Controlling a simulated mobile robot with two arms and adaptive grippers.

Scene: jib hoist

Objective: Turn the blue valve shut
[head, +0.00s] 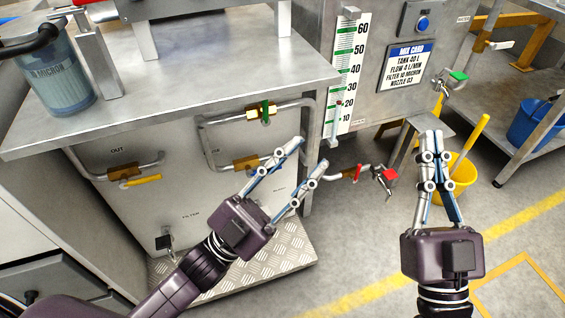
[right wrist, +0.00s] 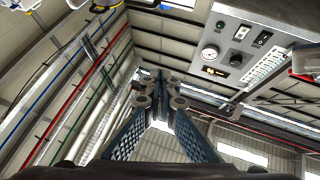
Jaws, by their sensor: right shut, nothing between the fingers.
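My right gripper (head: 434,135) is shut and empty, pointing up in front of the yellow bucket. It also shows in the right wrist view (right wrist: 160,76), fingertips together, pointing towards the ceiling.
Other valves have a green handle (head: 265,112), a yellow handle (head: 142,181) and a red handle (head: 357,172). A yellow bucket (head: 465,172) stands on the floor behind my right gripper. A metal bench (head: 200,85) overhangs the pipes. A tread plate (head: 270,258) lies below.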

